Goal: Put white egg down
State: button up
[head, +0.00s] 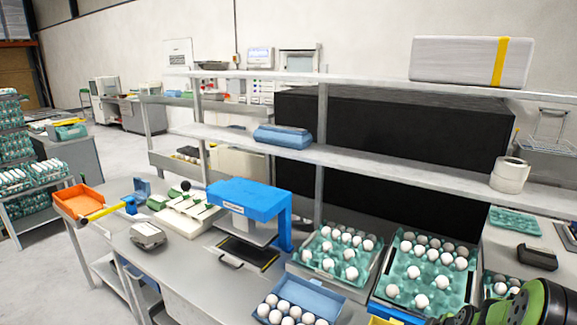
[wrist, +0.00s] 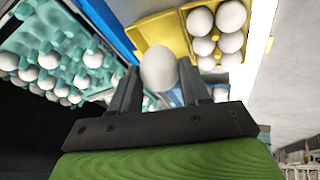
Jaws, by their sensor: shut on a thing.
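My gripper (wrist: 158,92) is shut on a white egg (wrist: 158,68) in the wrist view, with one dark finger on each side of it. The held egg appears in front of a yellow egg carton (wrist: 179,45) that holds several white eggs. Whether the egg touches anything below cannot be told. In the head view only part of my green arm shows at the lower right; the gripper and the held egg are not visible there.
Green trays with several white eggs stand on the bench, one in the middle (head: 312,256) and one further right (head: 401,272). A blue carton (head: 334,302) of eggs is at the front edge. Shelves (head: 400,163) run above the bench. A blue stamping device (head: 245,199) stands left.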

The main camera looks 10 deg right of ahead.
jog(key=a+f+m+h, duration=0.2)
jog(key=a+f+m, duration=0.2)
jog(key=a, duration=0.9)
jog(key=a+f+m+g+h+b, duration=0.1)
jog(key=a+f+m, duration=0.3)
jog(key=a, duration=0.9)
notch_tip(320, 180, down, 2)
jog(key=shift+s+a+f+m+g+h, duration=0.15)
jog(key=shift+m+g+h, duration=0.15)
jog(key=shift+h, duration=0.2)
